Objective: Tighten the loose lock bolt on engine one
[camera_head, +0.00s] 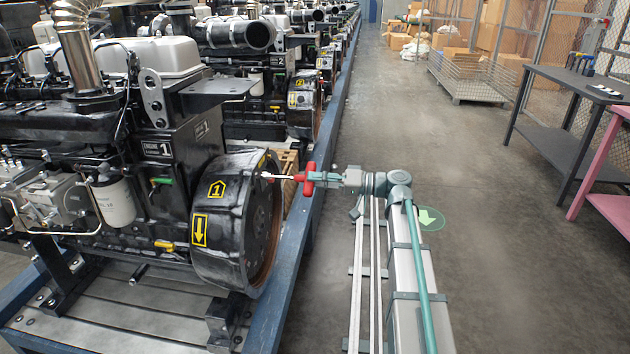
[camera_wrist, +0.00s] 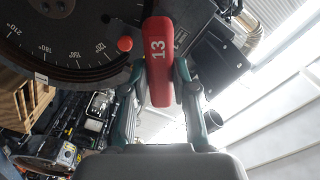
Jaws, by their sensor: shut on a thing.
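Engine one (camera_head: 168,160) stands at the left of the head view, with a "1" label and a black round flywheel housing (camera_head: 215,245). My gripper (camera_head: 318,178) is shut on the red handle (camera_head: 308,180) of a tool, at the right of the housing. In the wrist view the handle (camera_wrist: 159,60), marked 13, lies between both fingers of my gripper (camera_wrist: 161,75). A red round head (camera_wrist: 125,44) shows beside a degree scale (camera_wrist: 75,70). The tool's tip is hidden there.
More engines (camera_head: 250,90) stand in a row behind, along a blue rail (camera_head: 315,200). A dark workbench (camera_head: 570,100) and a pink one (camera_head: 610,205) stand at the right. A wire-sided pallet (camera_head: 470,75) is farther back. The grey floor between is clear.

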